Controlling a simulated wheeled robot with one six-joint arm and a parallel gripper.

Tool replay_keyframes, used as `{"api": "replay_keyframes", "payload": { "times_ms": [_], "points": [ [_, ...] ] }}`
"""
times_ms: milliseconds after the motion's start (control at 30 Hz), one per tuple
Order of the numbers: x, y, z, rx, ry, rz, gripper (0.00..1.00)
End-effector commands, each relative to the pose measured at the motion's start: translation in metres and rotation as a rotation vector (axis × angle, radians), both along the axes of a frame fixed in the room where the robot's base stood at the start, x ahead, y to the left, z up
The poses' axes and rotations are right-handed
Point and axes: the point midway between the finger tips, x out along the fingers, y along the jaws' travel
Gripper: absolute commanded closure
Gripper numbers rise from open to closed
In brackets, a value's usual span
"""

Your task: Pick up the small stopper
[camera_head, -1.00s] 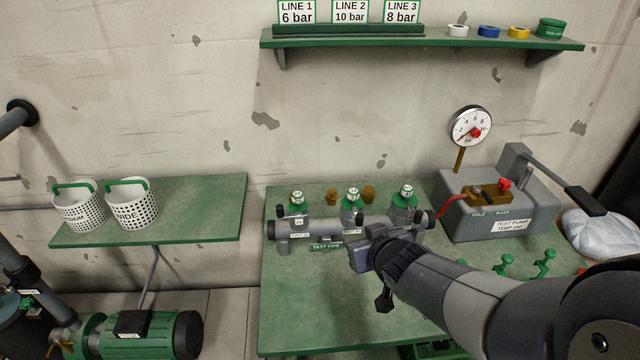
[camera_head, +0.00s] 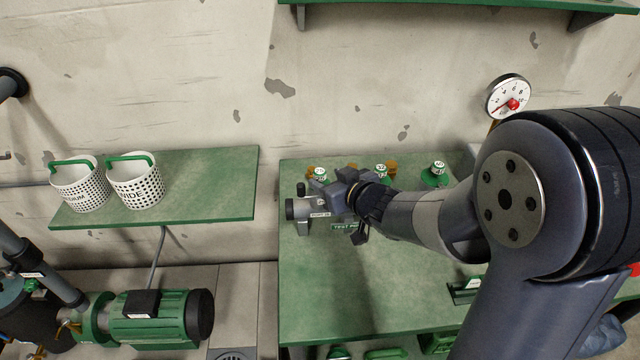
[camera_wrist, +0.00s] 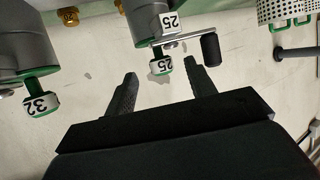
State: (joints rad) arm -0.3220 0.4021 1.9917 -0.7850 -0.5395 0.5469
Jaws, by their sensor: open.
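In the head view, the small stopper (camera_head: 320,174) is at the left of a row of three, by the grey test pipe (camera_head: 303,208). My gripper (camera_head: 334,187) is at the pipe's left part, just beside this stopper. The stopper marked 32 (camera_wrist: 42,101) is off to the left in the wrist view.
The third, larger stopper (camera_head: 437,172) stands at the right of the row. A black crank handle (camera_wrist: 210,49) is close to one fingertip. Two white baskets (camera_head: 136,188) stand on the left shelf.

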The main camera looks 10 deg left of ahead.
Motion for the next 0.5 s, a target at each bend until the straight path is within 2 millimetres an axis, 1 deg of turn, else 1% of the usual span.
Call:
{"api": "replay_keyframes", "payload": {
  "times_ms": [100, 200, 300, 500],
  "points": [
    [0.013, 0.014, -0.006, -0.001, 0.002, 0.002, 0.48],
    [0.022, 0.022, -0.011, -0.001, 0.002, 0.001, 0.48],
    [0.028, 0.027, -0.013, -0.001, 0.001, 0.0, 0.48],
    [0.03, 0.028, -0.014, 0.0, 0.001, -0.001, 0.48]
  ]
}}
